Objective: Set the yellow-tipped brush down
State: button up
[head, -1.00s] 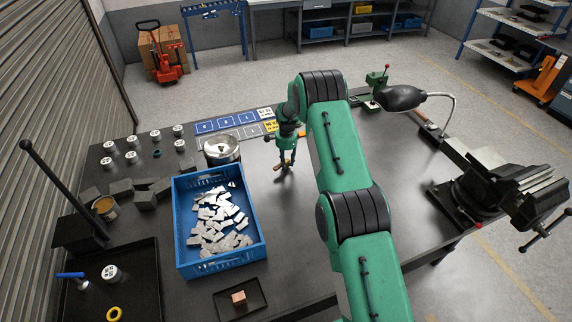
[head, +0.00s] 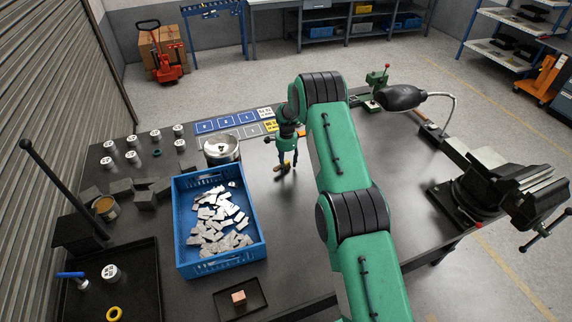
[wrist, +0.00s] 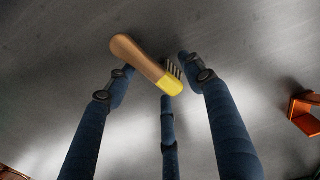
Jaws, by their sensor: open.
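The brush (wrist: 145,60) has a tan-brown handle, a yellow tip (wrist: 170,84) and a short row of dark bristles. In the wrist view it lies slantwise among my fingers and appears to rest on the dark table top. In the head view the brush (head: 283,168) is small, just below my gripper (head: 287,155). In the wrist view my gripper (wrist: 160,77) is open, its three dark blue fingers spread around the brush. Gaps show between the brush and the side fingertips; contact with the middle finger is unclear.
A blue crate (head: 258,246) of grey pieces and a steel pot (head: 221,148) stand to the left of my gripper. Blue and yellow cards (head: 205,127) lie behind. A vise (head: 495,185) is at the right. The table right of my gripper is mostly clear.

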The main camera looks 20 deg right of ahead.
aim_at(286, 163)
jog(key=shift+r, duration=0.15)
notch_tip(286, 163, up, 12)
dwell(0.7)
jog(key=shift+s, duration=0.1)
dwell(0.4)
